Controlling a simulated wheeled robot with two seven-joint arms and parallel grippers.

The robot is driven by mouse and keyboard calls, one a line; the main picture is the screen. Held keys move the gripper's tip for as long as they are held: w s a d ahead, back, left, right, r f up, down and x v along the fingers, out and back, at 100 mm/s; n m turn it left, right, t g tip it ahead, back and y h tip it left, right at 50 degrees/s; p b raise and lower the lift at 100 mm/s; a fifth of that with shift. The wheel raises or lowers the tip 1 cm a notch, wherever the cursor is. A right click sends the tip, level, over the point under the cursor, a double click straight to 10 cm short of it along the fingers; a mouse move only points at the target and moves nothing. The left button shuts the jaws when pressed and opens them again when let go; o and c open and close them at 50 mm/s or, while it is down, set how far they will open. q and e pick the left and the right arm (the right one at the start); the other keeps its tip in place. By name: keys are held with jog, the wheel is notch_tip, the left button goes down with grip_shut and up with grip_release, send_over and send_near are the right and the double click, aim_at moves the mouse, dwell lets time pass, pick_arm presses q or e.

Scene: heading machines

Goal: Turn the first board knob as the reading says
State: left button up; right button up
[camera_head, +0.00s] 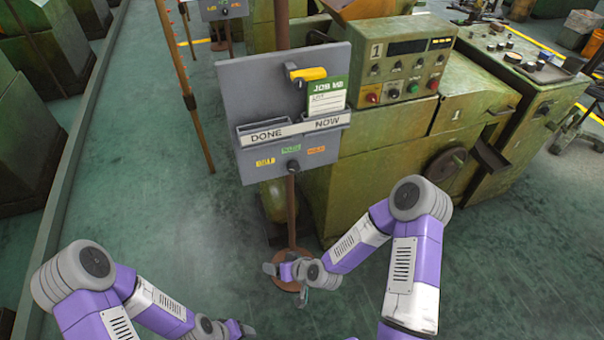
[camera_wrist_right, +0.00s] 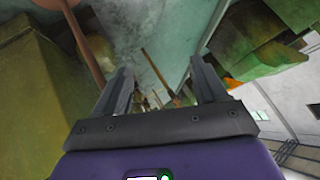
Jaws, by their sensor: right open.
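The first board (camera_head: 262,90) is a grey panel on a rusty post. Its dark round knob (camera_head: 293,165) sits low in the middle, under small yellow, green and orange labels too small to read surely. The machine's reading display (camera_head: 408,47) is dark with no legible figures. My right gripper (camera_head: 287,273) is low in front of the post, below and apart from the knob. In the right wrist view its two fingers (camera_wrist_right: 160,80) are spread with nothing between them. My left gripper (camera_head: 245,328) is at the bottom edge, its jaws unclear.
A green job card (camera_head: 326,97) stands in the board's NOW pocket; the DONE pocket (camera_head: 265,135) looks empty. A yellow-handled item (camera_head: 307,74) is at the top of the board. Green machine 1 (camera_head: 385,165) stands close behind and right.

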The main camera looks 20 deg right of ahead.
jog(key=w+d+r+t+h+b, duration=0.1)
jog(key=w+d+r+t, duration=0.15)
jog(key=w, duration=0.25)
jog(key=w+d+r+t+b, duration=0.2)
jog(key=w+r+t, duration=0.2)
jog(key=w, duration=0.1)
jog(key=t+h+b, duration=0.1)
jog(key=t+h, duration=0.3)
send_near(295, 170)
jog(key=w, duration=0.2)
pick_arm(q)
notch_tip(295, 170, down, 6)
jog(key=b, duration=0.1)
jog(key=shift+f, duration=0.15)
pick_arm(e)
jog(key=shift+w+a, duration=0.2)
jog(key=shift+w, duration=3.55)
